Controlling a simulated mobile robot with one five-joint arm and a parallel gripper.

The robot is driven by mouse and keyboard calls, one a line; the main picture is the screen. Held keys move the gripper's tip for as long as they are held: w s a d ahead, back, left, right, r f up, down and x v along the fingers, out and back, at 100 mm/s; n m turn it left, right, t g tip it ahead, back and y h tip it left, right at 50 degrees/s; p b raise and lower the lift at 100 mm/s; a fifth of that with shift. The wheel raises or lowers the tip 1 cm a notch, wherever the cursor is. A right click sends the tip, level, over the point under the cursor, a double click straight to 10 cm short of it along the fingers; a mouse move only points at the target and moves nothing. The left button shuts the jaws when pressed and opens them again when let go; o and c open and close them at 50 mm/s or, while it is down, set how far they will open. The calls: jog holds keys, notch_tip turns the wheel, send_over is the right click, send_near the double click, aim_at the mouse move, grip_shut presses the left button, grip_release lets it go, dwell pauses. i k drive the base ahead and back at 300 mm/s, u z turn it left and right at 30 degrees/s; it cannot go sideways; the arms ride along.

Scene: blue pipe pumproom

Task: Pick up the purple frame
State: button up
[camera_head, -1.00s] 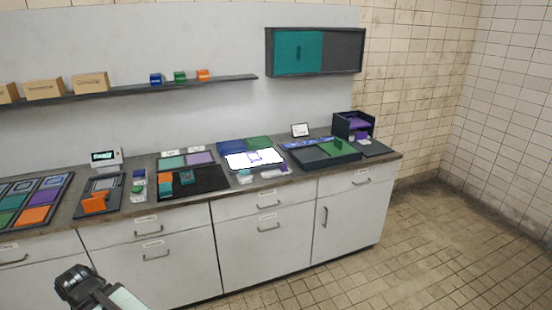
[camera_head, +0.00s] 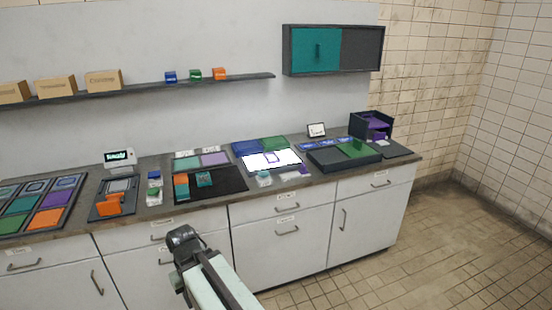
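A small purple-edged frame (camera_head: 265,158) lies on a bright white panel (camera_head: 290,158) on the counter, right of the middle. It looks like a thin outline with a pale inside. My gripper (camera_head: 184,240) is a dark shape in front of the lower cabinets, low and left of the frame in the picture. It is apart from the counter items. Its fingers are too unclear to tell open from shut, and I see nothing held.
Around the panel are blue and green bins (camera_head: 260,146), a dark tray with a green block (camera_head: 353,147) and small clear containers (camera_head: 264,179). A black mat (camera_head: 222,182) lies left. A black box with purple pieces (camera_head: 371,127) stands right. Cabinet fronts (camera_head: 282,245) face me; floor is clear at right.

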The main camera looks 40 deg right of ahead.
aim_at(271, 158)
jog(key=i, duration=0.9)
jog(key=u, duration=0.05)
